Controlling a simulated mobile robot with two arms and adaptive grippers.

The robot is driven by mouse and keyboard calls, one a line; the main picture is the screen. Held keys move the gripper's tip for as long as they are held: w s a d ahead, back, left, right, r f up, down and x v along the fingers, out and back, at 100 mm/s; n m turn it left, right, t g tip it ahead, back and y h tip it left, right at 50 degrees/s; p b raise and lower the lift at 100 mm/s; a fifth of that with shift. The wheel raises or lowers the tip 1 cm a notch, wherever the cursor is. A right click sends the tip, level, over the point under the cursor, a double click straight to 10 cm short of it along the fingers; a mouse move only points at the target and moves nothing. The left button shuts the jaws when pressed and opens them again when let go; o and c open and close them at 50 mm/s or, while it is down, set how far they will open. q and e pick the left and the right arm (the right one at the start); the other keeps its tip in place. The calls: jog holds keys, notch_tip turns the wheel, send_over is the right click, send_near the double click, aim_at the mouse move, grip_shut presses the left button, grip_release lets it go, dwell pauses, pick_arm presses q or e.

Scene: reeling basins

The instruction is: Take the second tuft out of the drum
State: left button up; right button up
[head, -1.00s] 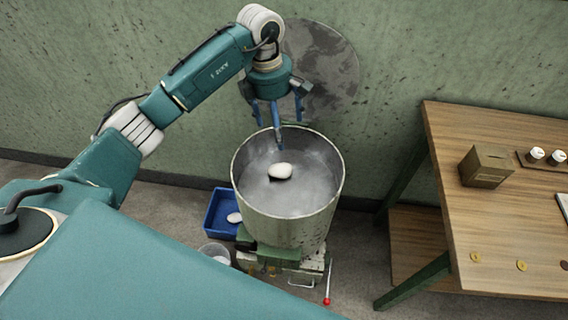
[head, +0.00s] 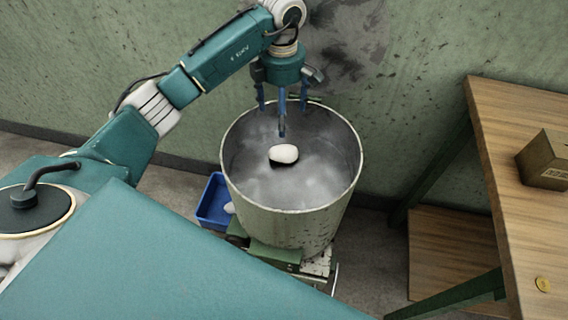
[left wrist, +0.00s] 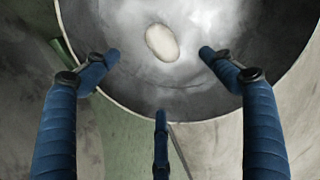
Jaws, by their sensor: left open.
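A white oval tuft (head: 284,153) lies in the cloudy grey contents of the metal drum (head: 290,208). My left gripper (head: 283,112) is above the far rim of the drum, fingers pointing down, open and empty. The tuft is below and a little nearer the camera than the fingers, apart from them. In the left wrist view the tuft (left wrist: 162,42) shows beyond the spread blue fingers (left wrist: 160,75), inside the drum's rim (left wrist: 190,119). My right gripper is not in view.
A blue tray (head: 213,204) with a whitish piece (head: 229,208) partly in sight stands on the floor left of the drum. A wooden table (head: 510,110) with a brown box (head: 546,160) is on the right. The green wall is close behind the drum.

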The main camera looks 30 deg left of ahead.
pick_arm(q)
jog(key=b, duration=0.2)
send_near(283, 145)
jog(key=shift+s, duration=0.25)
jog(key=shift+d+f+b, duration=0.1)
jog(key=shift+f+b, duration=0.35)
notch_tip(283, 145, down, 4)
jog(key=shift+f, duration=0.25)
jog(key=f, duration=0.3)
jog(key=f+b, duration=0.1)
jog(key=f, duration=0.1)
jog(key=shift+w+f, duration=0.2)
jog(key=shift+f, duration=0.2)
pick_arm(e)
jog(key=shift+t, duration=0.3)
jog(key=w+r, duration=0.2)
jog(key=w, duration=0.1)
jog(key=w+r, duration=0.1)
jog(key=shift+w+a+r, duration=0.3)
pick_arm(q)
jog(key=shift+c, duration=0.2)
jog(key=c, duration=1.2)
